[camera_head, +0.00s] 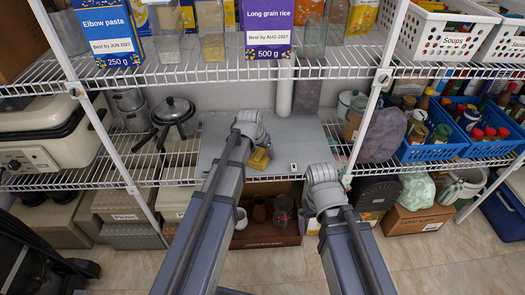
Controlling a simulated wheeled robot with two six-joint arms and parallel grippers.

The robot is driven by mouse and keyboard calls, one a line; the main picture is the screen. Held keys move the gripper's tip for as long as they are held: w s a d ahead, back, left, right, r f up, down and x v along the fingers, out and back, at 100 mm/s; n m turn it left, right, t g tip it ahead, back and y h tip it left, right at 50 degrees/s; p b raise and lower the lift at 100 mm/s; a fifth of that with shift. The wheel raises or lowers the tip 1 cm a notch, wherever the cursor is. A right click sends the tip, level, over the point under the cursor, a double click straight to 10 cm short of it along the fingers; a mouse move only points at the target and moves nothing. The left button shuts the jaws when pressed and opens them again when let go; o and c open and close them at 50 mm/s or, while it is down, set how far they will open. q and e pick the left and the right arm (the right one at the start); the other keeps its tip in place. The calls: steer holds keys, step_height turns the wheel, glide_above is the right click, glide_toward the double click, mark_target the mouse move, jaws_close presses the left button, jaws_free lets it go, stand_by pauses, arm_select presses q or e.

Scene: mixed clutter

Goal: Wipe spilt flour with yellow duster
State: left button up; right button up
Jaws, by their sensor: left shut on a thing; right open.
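The yellow duster (260,159) shows as a small yellow patch on the grey panel of the middle shelf. My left gripper (256,143) reaches over the panel and is shut on the duster, most of which my arm and gripper hide. I cannot tell whether the duster presses on the panel. My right gripper (322,188) is open and empty in front of the shelf's edge, lower and to the right. Its fingers are mostly hidden by its own wrist. I cannot make out any spilt flour on the pale grey surface.
The grey panel (299,133) lies on the wire shelf, with a pan (175,112) to its left and blue baskets of jars (435,147) to its right. The upper shelf holds an elbow pasta box (108,37) and a rice box (267,28). White posts stand either side.

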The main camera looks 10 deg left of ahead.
arm_select(q)
steer(key=shift+s+a, duration=0.3)
steer(key=shift+a, duration=0.6)
steer(key=shift+s+a, duration=0.25)
steer(key=shift+a, duration=0.6)
steer(key=shift+r, duration=0.1)
step_height(320, 180, up, 7)
steer(key=p, duration=0.7)
